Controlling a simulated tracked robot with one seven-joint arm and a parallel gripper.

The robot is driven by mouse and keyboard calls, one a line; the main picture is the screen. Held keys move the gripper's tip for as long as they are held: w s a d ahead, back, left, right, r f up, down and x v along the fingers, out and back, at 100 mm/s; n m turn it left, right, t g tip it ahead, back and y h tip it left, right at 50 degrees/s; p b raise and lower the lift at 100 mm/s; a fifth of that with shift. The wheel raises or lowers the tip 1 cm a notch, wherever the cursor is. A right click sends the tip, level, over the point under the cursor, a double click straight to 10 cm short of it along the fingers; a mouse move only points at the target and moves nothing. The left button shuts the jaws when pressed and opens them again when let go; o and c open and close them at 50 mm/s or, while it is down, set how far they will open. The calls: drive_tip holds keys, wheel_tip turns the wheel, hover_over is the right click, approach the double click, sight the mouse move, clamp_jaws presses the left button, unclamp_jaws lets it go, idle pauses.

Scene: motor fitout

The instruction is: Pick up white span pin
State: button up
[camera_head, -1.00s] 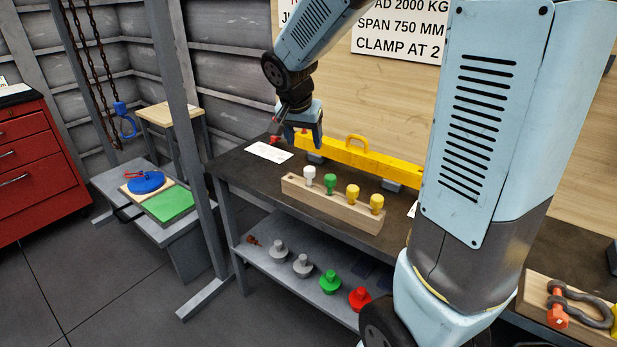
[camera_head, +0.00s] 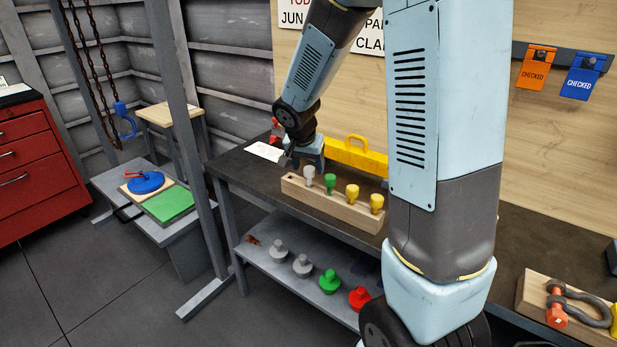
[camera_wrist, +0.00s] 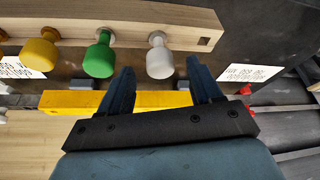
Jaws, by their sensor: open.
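The white span pin (camera_head: 309,174) stands upright at the left end of a wooden rack (camera_head: 330,203) on the dark bench. In the wrist view the white pin (camera_wrist: 160,60) has its rounded head toward my gripper. My gripper (camera_head: 304,158) is just behind and above the pin in the head view. In the wrist view my open gripper (camera_wrist: 160,72) has one finger to each side of the white head, with gaps visible. Nothing is held. Whether the fingers are level with the head is unclear.
A green pin (camera_head: 329,183) stands beside the white one, then two yellow pins (camera_head: 352,193). An empty slot (camera_wrist: 204,41) lies at the rack's end. A yellow beam (camera_head: 355,156) lies behind. A white card (camera_head: 264,151) lies left. The lower shelf (camera_head: 262,262) holds grey, green and red pieces.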

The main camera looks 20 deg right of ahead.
sight(309, 168)
drive_tip(key=shift+x, duration=1.6)
drive_tip(key=shift+c, duration=0.3)
drive_tip(key=c, duration=1.1)
drive_tip(key=shift+r, duration=0.1)
wheel_tip(309, 168, up, 10)
